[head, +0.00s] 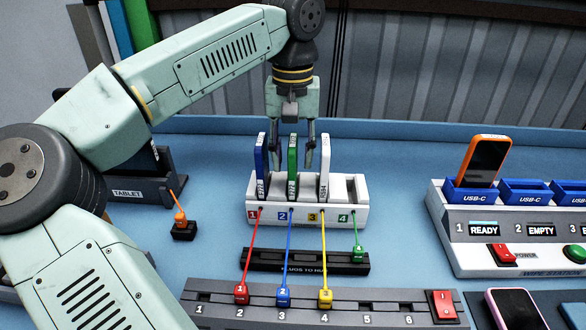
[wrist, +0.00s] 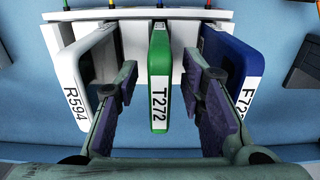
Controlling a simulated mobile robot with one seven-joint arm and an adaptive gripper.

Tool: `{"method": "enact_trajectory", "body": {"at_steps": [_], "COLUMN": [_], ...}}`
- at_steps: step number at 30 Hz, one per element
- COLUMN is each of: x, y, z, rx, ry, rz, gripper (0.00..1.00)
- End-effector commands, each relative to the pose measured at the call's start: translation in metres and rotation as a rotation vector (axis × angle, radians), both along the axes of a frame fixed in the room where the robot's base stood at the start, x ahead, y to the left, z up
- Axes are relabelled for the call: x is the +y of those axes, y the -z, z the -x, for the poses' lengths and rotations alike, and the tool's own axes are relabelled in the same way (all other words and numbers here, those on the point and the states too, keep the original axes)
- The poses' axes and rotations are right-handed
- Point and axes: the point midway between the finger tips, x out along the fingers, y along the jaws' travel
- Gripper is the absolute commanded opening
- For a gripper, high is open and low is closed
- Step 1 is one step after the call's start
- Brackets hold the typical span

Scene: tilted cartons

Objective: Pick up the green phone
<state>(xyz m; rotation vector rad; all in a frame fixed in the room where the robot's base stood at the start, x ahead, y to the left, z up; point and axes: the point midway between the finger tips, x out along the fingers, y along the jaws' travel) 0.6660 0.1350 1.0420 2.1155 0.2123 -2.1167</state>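The green phone (head: 293,163), labelled T272, stands upright in slot 2 of a white rack (head: 345,214). In the wrist view the green phone (wrist: 160,82) is in the middle. My gripper (head: 294,138) is over the rack, pointing down and open. In the wrist view its fingers (wrist: 162,78) are on either side of the green phone, with a visible gap on both sides. A blue phone (head: 262,165) stands in slot 1 and a white phone (head: 325,165) in slot 3, close outside the fingers.
Red, blue, yellow and green cables run from the rack's front; three reach a grey power strip (head: 385,293). A charging station (head: 470,225) with an orange phone (head: 484,160) is at right. A tablet stand (head: 128,190) is at left. Slot 4 is empty.

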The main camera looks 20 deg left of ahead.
Motion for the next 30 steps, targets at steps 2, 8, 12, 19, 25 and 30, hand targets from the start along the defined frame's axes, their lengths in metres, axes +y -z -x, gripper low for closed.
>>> {"method": "enact_trajectory", "body": {"at_steps": [2,8,12,19,25,30], "x": [0.0,0.0,-0.001,-0.001,0.0,0.0], "y": [0.01,0.025,0.026,0.025,0.025,0.025], "z": [0.0,0.0,0.0,0.0,0.0,0.0], "rx": [0.001,-0.001,-0.001,-0.001,-0.001,-0.001], "ry": [0.0,0.001,0.0,0.0,0.0,0.0], "rz": [-0.001,0.0,0.0,0.0,0.0,0.0], "gripper": [0.36,0.36,0.36,0.23,0.1,0.0]}}
